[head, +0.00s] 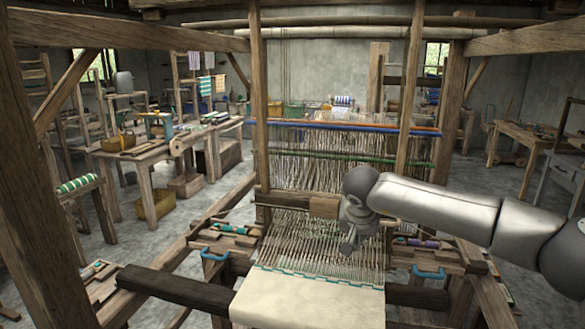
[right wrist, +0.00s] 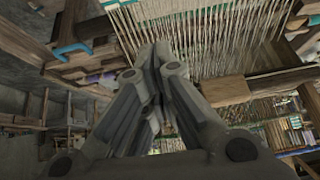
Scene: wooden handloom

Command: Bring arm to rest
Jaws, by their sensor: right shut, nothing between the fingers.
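My right arm comes in from the right in the head view, over the right side of the loom. Its gripper (head: 350,243) hangs over the warp threads (head: 315,240), in front of the wooden beater (head: 323,207). In the right wrist view the fingers of this gripper (right wrist: 150,50) are drawn together with nothing between them, and warp threads (right wrist: 215,40) run behind them. I cannot tell from the head view how far above the threads the fingertips are. My left gripper is not in either view.
Cream cloth (head: 305,300) covers the loom's front. Blue handles (head: 428,272) and (head: 214,256) flank the warp, with shuttles beside them. Upright posts (head: 410,90) and a front beam (head: 175,290) bound the space. Worktables (head: 130,150) stand behind at left.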

